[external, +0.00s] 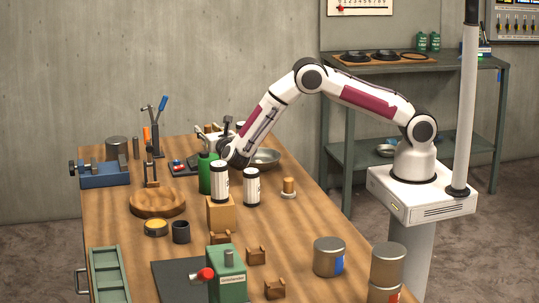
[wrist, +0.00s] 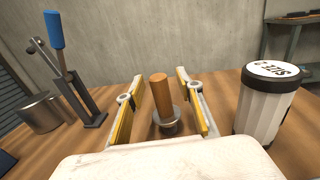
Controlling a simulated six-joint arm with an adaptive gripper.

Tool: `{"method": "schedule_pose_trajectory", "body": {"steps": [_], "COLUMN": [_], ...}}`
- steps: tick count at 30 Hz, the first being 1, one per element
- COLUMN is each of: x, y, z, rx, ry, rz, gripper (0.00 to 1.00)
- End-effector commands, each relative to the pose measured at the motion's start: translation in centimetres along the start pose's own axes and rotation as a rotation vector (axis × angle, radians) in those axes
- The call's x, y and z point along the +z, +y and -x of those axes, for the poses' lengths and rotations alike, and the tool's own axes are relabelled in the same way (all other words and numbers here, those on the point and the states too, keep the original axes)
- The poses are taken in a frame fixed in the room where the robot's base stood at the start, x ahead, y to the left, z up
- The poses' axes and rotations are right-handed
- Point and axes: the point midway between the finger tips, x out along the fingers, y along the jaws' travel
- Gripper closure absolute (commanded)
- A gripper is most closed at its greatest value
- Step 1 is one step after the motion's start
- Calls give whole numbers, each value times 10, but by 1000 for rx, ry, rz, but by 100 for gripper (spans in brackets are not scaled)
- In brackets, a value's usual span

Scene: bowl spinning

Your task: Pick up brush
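In the wrist view, an upright brown wooden handle on a round metal base (wrist: 162,98) stands between the fingers of my gripper (wrist: 161,110); I take it to be the brush. The two yellow-edged fingers are apart, with a visible gap on each side of the handle, so nothing is held. In the external view, my gripper (external: 214,142) is low over the far part of the workbench, behind a green bottle (external: 204,174), which partly hides it. I cannot make out the brush there with certainty; a short wooden-topped piece (external: 289,187) stands right of the canisters.
A black-and-white canister (wrist: 266,103) stands close on the right in the wrist view. A blue-handled lever tool (wrist: 72,80) and metal can (wrist: 40,112) are left. A metal bowl (external: 264,158) sits near my wrist. The bench's right middle (external: 300,225) is fairly clear.

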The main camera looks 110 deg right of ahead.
Motion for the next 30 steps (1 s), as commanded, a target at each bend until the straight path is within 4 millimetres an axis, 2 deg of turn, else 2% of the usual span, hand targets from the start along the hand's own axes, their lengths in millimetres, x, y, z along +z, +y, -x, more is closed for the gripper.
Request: {"method": "schedule_pose_trajectory", "body": {"steps": [5,9,22,30], "x": [0,0,2,21], "y": [0,0,0,0], "z": [0,0,0,0], "rx": [0,0,0,0], "ry": [0,0,0,-1], "rz": [0,0,-1,-3], "gripper": [64,100,100,100]}}
